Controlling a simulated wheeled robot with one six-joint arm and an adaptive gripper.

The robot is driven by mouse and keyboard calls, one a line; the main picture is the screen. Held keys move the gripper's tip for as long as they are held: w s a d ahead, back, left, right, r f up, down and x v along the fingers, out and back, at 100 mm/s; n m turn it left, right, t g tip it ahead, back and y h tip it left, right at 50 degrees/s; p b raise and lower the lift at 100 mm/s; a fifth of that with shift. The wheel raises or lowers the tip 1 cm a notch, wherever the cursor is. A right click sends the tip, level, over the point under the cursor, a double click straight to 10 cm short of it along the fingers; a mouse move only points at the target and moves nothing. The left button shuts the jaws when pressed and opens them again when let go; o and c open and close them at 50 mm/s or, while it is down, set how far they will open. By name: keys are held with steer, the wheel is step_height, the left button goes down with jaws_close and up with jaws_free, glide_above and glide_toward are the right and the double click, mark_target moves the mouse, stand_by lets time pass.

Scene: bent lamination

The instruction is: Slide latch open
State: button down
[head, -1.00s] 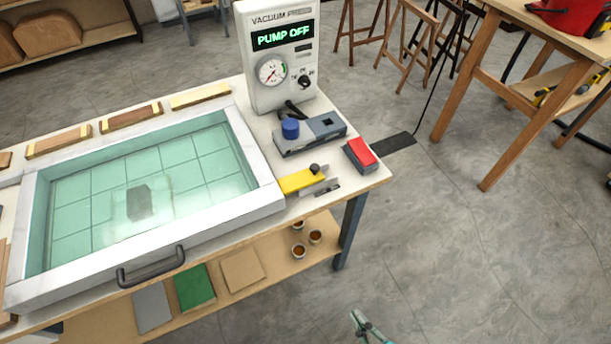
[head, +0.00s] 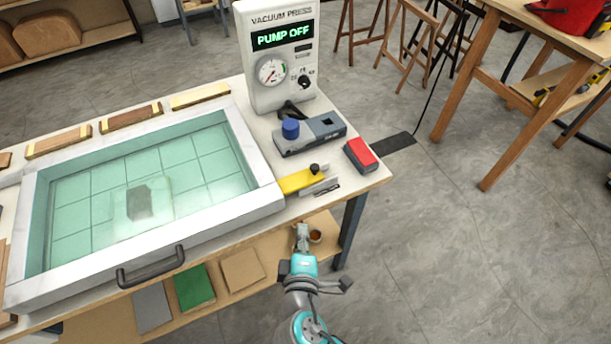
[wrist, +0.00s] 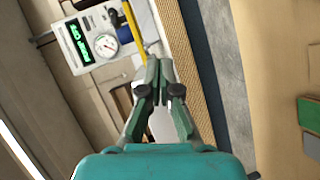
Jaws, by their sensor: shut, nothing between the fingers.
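The latch is a yellow slide (head: 299,181) with a black knob (head: 314,169) near its right end. It lies on the table by the right front corner of the press frame, beside a grey metal bracket (head: 322,187). In the wrist view the yellow slide (wrist: 131,30) runs as a narrow strip just beyond the fingers. My gripper (head: 302,229) is in front of the table's front edge, below the latch in the head view and apart from it. Its fingers (wrist: 159,65) are together and empty in the wrist view.
The vacuum press box (head: 285,85) reads PUMP OFF. A grey block with a blue knob (head: 290,129) and a red-topped block (head: 360,154) stand behind and right of the latch. The frame's dark handle (head: 151,268) juts out at the front. The lower shelf holds boards and cups.

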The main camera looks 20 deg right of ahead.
mark_target(321, 178)
steer(key=w+a+r+m+h, duration=0.1)
steer(key=w+a+r+h, duration=0.1)
steer(key=r, duration=0.4)
steer(key=shift+a+r+h, duration=0.15)
steer(key=shift+a+h, duration=0.25)
steer(key=shift+a, duration=0.4)
steer(key=shift+w+d, duration=0.1)
steer(key=shift+w, duration=0.05)
steer(key=x, duration=1)
steer(key=shift+d, duration=0.1)
steer(key=shift+w+d, duration=0.25)
steer(key=shift+d, duration=0.8)
steer(key=shift+w+d+f, duration=0.25)
steer(key=shift+d+f, duration=0.05)
steer(key=shift+d, duration=0.4)
steer(key=shift+w+d, duration=0.15)
steer(key=shift+d, duration=0.85)
steer(key=shift+w+d, duration=0.1)
steer(key=shift+d, duration=0.95)
